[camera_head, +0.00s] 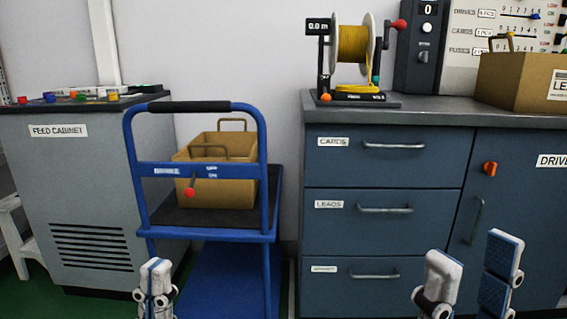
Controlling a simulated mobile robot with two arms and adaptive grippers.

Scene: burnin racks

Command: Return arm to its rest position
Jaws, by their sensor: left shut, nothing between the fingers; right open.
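My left gripper (155,279) shows at the bottom left, in front of the lower left part of the blue cart. Its fingers are together with nothing between them. My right gripper (468,270) shows at the bottom right, in front of the drawer cabinet. Its two fingers stand well apart and nothing is between them. Only the finger ends of both grippers are in view; the rest of both arms is below the frame.
A blue cart (262,165) holds a tan handled box (222,178). A grey feed cabinet (80,200) stands left. A blue drawer cabinet (383,235) stands right, with a yellow reel (353,44) and a cardboard box (515,78) on top. All its drawers look closed.

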